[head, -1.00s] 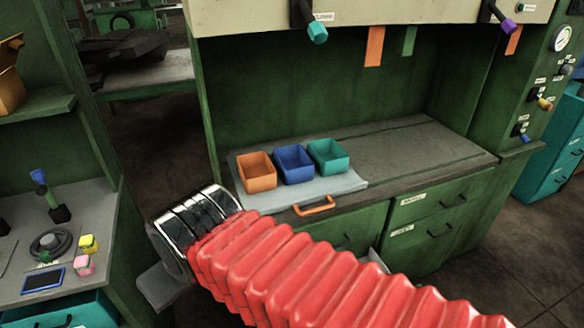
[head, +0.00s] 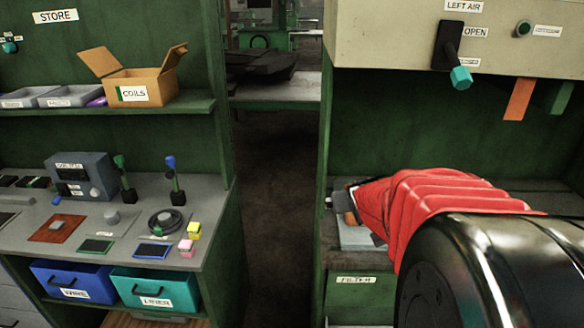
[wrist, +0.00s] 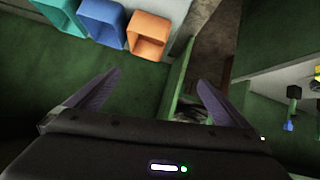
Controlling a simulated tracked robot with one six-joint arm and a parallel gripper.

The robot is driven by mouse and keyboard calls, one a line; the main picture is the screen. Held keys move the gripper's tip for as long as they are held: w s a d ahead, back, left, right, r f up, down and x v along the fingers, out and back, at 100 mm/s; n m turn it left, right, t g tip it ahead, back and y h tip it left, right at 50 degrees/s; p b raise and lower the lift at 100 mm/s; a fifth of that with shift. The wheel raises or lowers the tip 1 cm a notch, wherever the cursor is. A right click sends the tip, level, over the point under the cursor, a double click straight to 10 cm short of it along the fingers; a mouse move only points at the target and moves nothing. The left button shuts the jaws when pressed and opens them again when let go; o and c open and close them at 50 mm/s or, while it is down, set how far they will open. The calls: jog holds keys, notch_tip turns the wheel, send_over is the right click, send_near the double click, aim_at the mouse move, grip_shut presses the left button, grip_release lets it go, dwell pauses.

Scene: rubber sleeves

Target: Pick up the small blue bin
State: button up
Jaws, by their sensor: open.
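The small blue bin (wrist: 103,20) is at the upper left of the wrist view, between a teal bin (wrist: 58,14) and an orange bin (wrist: 149,34). My gripper (wrist: 153,92) has its two dark fingers spread wide, with nothing between them. The blue bin is beyond and to the left of the fingers, apart from them. In the head view my red-sleeved arm covers the bench where the bins stand, so the blue bin is hidden there.
A valve handle (head: 459,72) hangs above. At left a workbench holds a blue WIRE drawer (head: 73,281), a teal LINER drawer (head: 155,289) and tools. A dark aisle lies between the benches.

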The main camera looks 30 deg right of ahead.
jog(key=s+d+f+t, duration=0.1)
jog(key=d+f, duration=0.2)
jog(key=d, duration=0.4)
jog(key=s+d+f+m+t, duration=0.1)
jog(key=s+d+f, duration=0.1)
jog(key=d+f, duration=0.2)
jog(key=s+d+f, duration=0.1)
jog(key=d+f, duration=0.2)
jog(key=d, duration=0.7)
jog(key=shift+s+f+m+t+h, duration=0.3)
jog(key=shift+t, duration=0.1)
jog(key=shift+x, duration=4.15)
jog(key=shift+x, duration=2.75)
jog(key=shift+c, duration=0.3)
